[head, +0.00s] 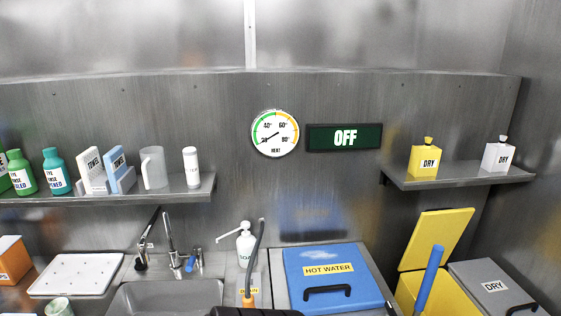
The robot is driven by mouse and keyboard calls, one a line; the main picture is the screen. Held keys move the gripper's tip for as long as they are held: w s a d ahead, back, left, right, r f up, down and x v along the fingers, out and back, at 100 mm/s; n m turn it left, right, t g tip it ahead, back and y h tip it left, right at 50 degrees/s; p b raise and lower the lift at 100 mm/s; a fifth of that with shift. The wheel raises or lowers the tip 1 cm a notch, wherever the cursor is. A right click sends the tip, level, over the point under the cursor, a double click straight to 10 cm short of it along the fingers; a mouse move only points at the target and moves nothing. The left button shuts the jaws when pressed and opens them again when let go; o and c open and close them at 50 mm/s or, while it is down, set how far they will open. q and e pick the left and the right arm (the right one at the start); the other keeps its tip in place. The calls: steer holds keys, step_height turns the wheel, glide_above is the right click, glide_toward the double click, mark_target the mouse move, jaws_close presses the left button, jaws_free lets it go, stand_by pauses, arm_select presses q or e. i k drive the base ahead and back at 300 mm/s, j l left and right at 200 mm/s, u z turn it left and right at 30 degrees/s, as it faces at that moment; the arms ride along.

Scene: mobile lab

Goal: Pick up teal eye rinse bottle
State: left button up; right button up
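The teal eye rinse bottle (56,172) stands upright on the left wall shelf (150,194) in the head view. It has a teal cap and a white label with dark letters, partly readable. A green bottle (20,174) of the same shape stands close to its left, and a white towel box (91,170) stands to its right.
A blue towel box (121,172), a clear jug (153,168) and a white canister (191,168) share the shelf. Below are a white tray (76,275), a tap (170,245), a sink (165,299) and a blue hot water lid (331,277).

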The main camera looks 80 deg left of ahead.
mark_target(55, 170)
steer(key=k+u, duration=0.15)
steer(key=u, duration=3.7)
